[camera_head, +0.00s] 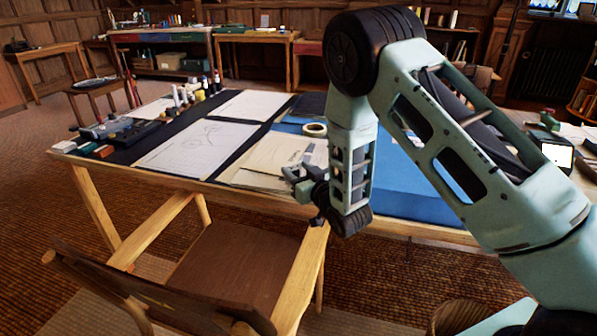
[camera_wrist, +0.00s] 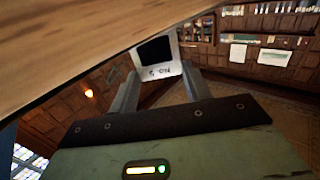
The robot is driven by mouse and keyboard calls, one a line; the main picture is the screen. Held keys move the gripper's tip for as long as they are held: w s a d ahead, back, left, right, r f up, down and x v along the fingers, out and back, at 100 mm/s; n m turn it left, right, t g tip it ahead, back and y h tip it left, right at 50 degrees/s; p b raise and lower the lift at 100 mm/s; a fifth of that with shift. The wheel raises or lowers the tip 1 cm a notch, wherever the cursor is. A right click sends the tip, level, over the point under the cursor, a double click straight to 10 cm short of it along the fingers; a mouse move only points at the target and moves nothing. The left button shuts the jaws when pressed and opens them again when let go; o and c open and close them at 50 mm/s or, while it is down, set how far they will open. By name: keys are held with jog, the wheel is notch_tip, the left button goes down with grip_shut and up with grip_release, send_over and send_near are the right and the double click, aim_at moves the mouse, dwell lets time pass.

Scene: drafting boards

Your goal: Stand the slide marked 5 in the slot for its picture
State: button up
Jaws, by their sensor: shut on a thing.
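In the wrist view, a small slide (camera_wrist: 150,72) with a white frame and a dark middle sits between my two fingertips. A small dark mark on its border looks upside down, and I cannot read it surely. My gripper (camera_wrist: 157,80) is shut on this slide. In the head view my gripper (camera_head: 298,178) is by the front edge of the drafting table (camera_head: 225,190), above and behind the chair. The slide cannot be made out there. I cannot pick out any slot for the slide in either view.
A wooden chair (camera_head: 235,265) stands close in front of the table. Paper sheets (camera_head: 195,147), a tape roll (camera_head: 314,129) and several bottles (camera_head: 190,95) lie or stand on the table. A small lit panel (camera_head: 557,155) is at the right. A wooden edge (camera_wrist: 70,45) fills the wrist view's upper left.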

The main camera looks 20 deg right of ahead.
jog(key=shift+f, duration=0.25)
jog(key=o, duration=1)
jog(key=shift+r, duration=0.1)
jog(key=shift+r, duration=0.1)
